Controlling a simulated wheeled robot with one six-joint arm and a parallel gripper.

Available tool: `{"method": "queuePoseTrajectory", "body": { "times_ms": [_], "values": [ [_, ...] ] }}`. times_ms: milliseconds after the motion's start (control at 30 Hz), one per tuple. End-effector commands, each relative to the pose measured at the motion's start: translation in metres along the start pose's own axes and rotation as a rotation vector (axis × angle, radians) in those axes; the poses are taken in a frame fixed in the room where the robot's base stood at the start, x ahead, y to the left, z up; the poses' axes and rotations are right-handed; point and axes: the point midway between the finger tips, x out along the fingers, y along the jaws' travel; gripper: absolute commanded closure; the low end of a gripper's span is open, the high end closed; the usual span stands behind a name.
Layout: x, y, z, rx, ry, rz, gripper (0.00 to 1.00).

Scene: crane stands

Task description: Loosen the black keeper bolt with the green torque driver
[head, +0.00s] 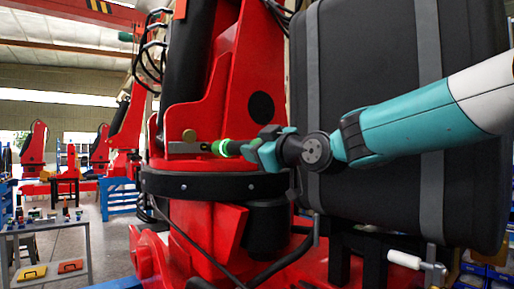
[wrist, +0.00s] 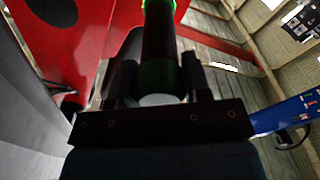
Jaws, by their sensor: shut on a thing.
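My gripper (head: 252,149) is shut on the green torque driver (head: 223,148), which lies roughly level in the head view with its tip toward the left. The driver's tip is at a small grey bracket (head: 183,148) on the red crane column. A small dark spot shows at the tip; I cannot tell whether it is the black keeper bolt or part of the driver, or whether the two touch. In the wrist view the driver (wrist: 158,45) runs up from between the jaws (wrist: 160,88), dark with a bright green ring at its far end. The bolt is hidden there.
A brass-coloured knob (head: 189,135) sits just above the bracket. A black ring (head: 215,184) runs below it around the red column (head: 260,75). A large black strapped case (head: 400,60) stands close behind my arm. A table with small parts (head: 45,222) is at far left.

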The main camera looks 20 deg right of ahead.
Motion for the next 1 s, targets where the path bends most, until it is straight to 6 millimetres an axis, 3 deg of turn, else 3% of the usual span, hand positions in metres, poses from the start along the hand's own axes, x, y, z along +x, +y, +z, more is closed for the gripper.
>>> {"method": "queuePoseTrajectory", "body": {
  "times_ms": [133, 433, 1000],
  "values": [
    [-0.004, 0.009, 0.002, -0.003, 0.0, 0.017, 0.97],
    [-0.007, 0.006, 0.003, -0.009, 0.018, 0.013, 0.97],
    [0.044, 0.006, 0.002, -0.008, 0.017, 0.009, 0.97]
  ]
}}
